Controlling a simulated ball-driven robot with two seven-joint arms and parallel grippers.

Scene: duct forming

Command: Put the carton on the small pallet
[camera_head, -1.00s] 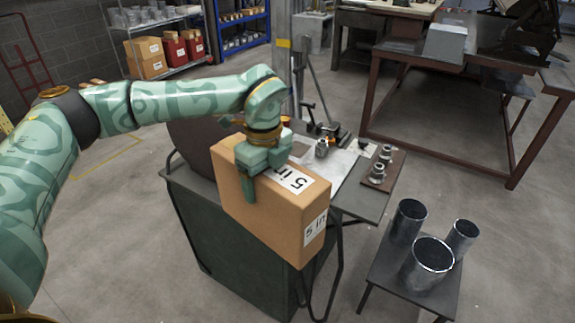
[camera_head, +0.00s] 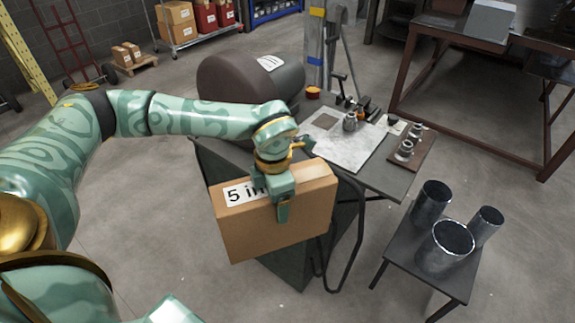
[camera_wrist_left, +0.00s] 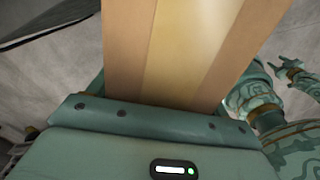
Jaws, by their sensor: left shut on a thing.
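A brown carton (camera_head: 255,230) with a white "5 in" label is held up in front of the dark green cabinet, clear of the floor. My left gripper (camera_head: 283,208) is shut on its upper edge, one finger showing on the near face. In the left wrist view the carton (camera_wrist_left: 180,50) fills the middle, between the jaws. A small wooden pallet (camera_head: 143,63) lies on the floor at the back left, with two small cartons (camera_head: 126,52) on or over it. It is far from my gripper.
A bench (camera_head: 385,178) with a dark rounded machine (camera_head: 240,82) and fittings stands behind the carton. A low stand (camera_head: 425,270) with metal cylinders is at right. A red hand truck (camera_head: 70,45) is beside the pallet. Floor between cabinet and pallet looks clear.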

